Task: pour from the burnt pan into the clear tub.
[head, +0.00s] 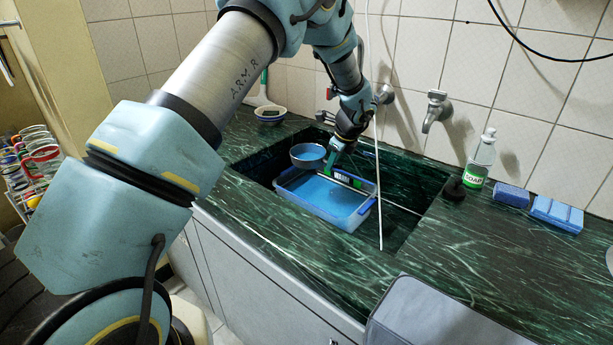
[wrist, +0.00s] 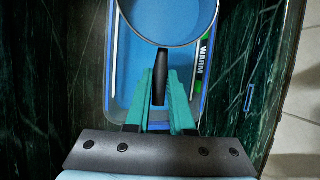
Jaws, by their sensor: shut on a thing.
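The burnt pan (head: 308,156) is small and round with a grey rim and a blue inside. It is held roughly level over the left back part of the clear tub (head: 318,211). The tub is a blue-tinted see-through rectangular box in the sink, with a blue surface inside; whether that is liquid is unclear. My gripper (head: 333,155) is at the pan's right side. In the wrist view its teal fingers (wrist: 162,78) are shut on the black handle, with the pan (wrist: 168,22) ahead over the tub (wrist: 113,90). A "WARM" label lies along the tub's side.
The green marble sink (head: 405,190) surrounds the tub, with bare basin to its right. A thin white rod (head: 377,170) stands in front. A tap (head: 436,108), soap bottle (head: 481,160), blue sponges (head: 557,213) and a small bowl (head: 270,113) are around the sink.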

